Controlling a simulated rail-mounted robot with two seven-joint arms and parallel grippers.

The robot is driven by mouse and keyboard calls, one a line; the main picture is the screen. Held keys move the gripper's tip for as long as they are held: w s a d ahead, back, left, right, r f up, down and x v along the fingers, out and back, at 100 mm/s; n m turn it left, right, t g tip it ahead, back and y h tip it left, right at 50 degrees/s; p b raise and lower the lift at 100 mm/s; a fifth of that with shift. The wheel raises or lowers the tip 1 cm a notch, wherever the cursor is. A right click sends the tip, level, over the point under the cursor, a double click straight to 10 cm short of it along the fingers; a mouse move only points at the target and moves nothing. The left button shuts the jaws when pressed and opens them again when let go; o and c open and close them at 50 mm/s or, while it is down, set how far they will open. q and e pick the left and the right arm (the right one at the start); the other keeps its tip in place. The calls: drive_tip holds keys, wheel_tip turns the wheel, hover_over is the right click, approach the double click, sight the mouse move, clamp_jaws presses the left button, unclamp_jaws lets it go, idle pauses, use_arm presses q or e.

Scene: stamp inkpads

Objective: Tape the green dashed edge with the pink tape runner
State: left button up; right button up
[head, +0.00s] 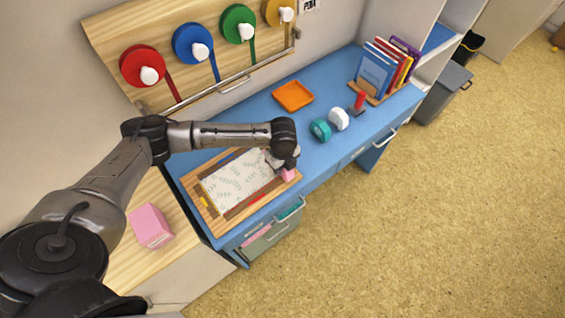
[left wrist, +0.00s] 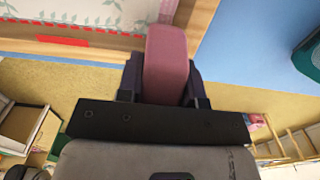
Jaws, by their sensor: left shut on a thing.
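My left gripper (head: 284,165) is shut on the pink tape runner (head: 289,174) at the right end of the wooden frame (head: 232,215). In the left wrist view the runner (left wrist: 166,62) stands between the two dark fingers, its far end over the corner of the frame (left wrist: 199,18). A patterned pale sheet (head: 236,184) lies in the frame. Red, yellow and blue marks show on three sides of the frame; the fourth side is mostly hidden by my gripper, and I cannot make out the green dashed edge clearly. My right gripper is not in view.
The blue desk (head: 335,92) holds a teal roll (head: 320,129), a white roll (head: 339,119), a red-handled stamp (head: 359,101), an orange tray (head: 293,96) and upright books (head: 380,70). A pink block (head: 150,226) lies on the wooden counter at left. Coloured reels hang behind.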

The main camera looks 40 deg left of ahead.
use_arm(q)
drive_tip(key=shift+f, duration=0.15)
idle(0.4)
drive_tip(key=shift+f, duration=0.6)
drive_tip(key=shift+a, duration=0.15)
drive_tip(key=shift+w+a+p, duration=0.25)
drive_tip(key=shift+a+p, duration=0.05)
drive_tip(key=shift+a, duration=0.85)
drive_tip(key=shift+w+a, duration=0.15)
drive_tip(key=shift+a, duration=0.6)
drive_tip(key=shift+a, duration=0.1)
drive_tip(key=shift+a+p, duration=0.3)
drive_tip(key=shift+a, duration=0.05)
drive_tip(key=shift+w+a, duration=0.15)
drive_tip(key=shift+a, duration=0.6)
drive_tip(key=shift+w+a, duration=0.1)
drive_tip(key=shift+a, duration=0.7)
